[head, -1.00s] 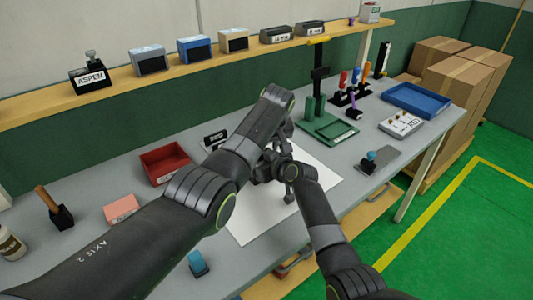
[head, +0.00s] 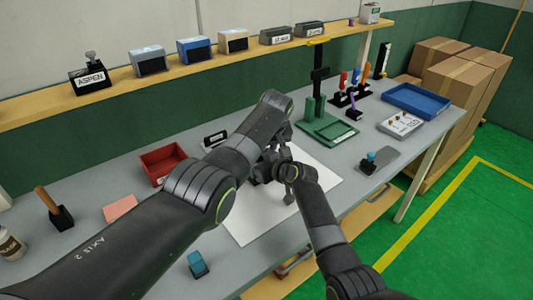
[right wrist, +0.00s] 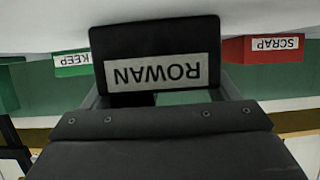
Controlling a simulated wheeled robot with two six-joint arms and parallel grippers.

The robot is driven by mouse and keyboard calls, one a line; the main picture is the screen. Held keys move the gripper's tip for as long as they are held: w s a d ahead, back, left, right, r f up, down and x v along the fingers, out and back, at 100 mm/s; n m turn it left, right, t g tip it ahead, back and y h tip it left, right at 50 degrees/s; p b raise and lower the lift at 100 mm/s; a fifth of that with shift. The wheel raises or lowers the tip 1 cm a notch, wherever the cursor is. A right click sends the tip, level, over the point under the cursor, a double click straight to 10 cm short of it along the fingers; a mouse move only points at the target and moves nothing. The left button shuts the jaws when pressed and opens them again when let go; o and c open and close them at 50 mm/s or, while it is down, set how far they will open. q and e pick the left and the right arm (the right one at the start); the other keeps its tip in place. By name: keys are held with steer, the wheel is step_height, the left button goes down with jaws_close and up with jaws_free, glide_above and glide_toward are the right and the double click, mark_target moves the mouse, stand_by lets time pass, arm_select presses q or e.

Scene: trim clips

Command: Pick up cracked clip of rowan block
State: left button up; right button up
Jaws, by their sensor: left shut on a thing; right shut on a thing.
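The rowan block shows in the right wrist view as a black block with a white ROWAN label (right wrist: 158,74), upside down in that picture. My right gripper (head: 262,174) is shut on it above the white sheet (head: 250,222); its fingers show at the block's sides in the wrist view. My left gripper (head: 284,146) comes down from the left arm's wrist to the same spot, close to the right gripper. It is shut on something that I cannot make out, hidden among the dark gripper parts. No cracked clip can be made out in either view.
A red tray (head: 150,178), labelled SCRAP in the wrist view (right wrist: 264,48), stands left of the sheet. A green tray (head: 342,134) stands right. A shelf (head: 112,100) with several blocks runs behind. A blue tray (head: 418,112) sits at the far right. A blue-topped block (head: 198,264) lies near the front.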

arm_select(q)
step_height(320, 180, up, 15)
stand_by(1.0)
arm_select(e)
steer(key=o, duration=1)
